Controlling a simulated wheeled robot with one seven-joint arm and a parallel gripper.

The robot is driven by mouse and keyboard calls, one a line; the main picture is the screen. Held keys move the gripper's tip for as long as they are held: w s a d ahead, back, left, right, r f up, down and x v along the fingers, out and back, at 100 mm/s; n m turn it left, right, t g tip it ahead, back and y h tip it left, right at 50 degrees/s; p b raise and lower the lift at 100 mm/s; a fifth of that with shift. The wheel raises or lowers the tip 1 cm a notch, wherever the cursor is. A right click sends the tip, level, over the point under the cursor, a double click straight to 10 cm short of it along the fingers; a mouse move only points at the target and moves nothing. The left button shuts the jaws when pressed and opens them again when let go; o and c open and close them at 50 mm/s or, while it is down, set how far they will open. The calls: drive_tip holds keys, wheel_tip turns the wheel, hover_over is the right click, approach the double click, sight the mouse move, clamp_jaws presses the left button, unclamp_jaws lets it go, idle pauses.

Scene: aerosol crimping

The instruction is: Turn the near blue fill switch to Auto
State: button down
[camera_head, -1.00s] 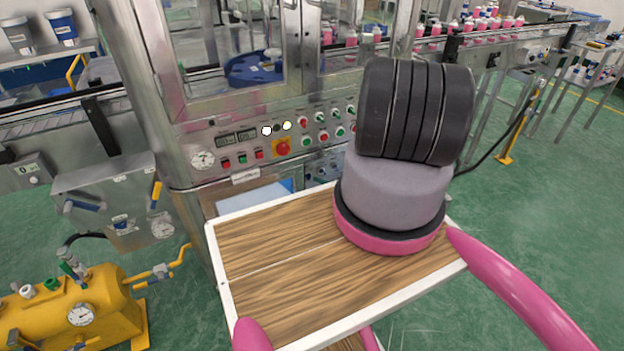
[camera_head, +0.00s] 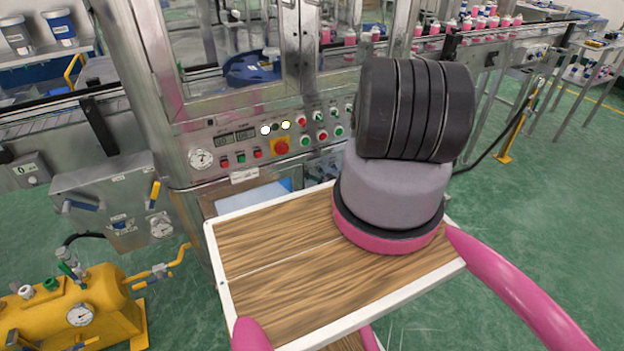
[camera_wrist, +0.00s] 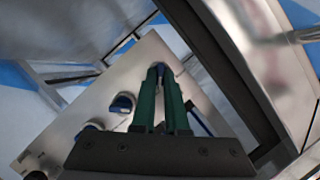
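In the wrist view, the two green fingers of my gripper (camera_wrist: 161,72) point at a metal panel (camera_wrist: 70,118). A narrow gap shows between them. A dark blue switch (camera_wrist: 160,67) shows at the fingertips; I cannot tell whether they grip it. Two more blue switches, one (camera_wrist: 122,103) and another (camera_wrist: 90,128), are to the left on the same panel. A blue part (camera_wrist: 198,120) shows right of the fingers. The switch's setting and labels cannot be read. In the head view my gripper is hidden behind my arm, and the blue switches (camera_head: 318,173) are small and partly covered.
The control panel (camera_head: 237,170) of the metal machine has red and green buttons, displays and a red stop knob (camera_head: 281,147). A yellow tank (camera_head: 75,310) stands at the lower left. Dark frame bars (camera_wrist: 225,65) lie close right of the fingers.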

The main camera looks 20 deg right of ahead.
drive_tip(key=shift+r+n, duration=0.1)
drive_tip(key=shift+n, duration=0.2)
drive_tip(key=shift+a+n+h, duration=0.25)
drive_tip(key=shift+n+h, duration=1.1)
drive_tip(key=shift+n, duration=0.6)
drive_tip(key=shift+a+n+h, duration=0.25)
drive_tip(key=shift+n+h, duration=1.15)
drive_tip(key=shift+n, duration=0.5)
drive_tip(key=shift+a+n+h, duration=0.25)
drive_tip(key=shift+n+h, duration=1.1)
drive_tip(key=shift+n, duration=0.6)
drive_tip(key=c, duration=0.9)
unclamp_jaws()
drive_tip(key=shift+c, duration=0.2)
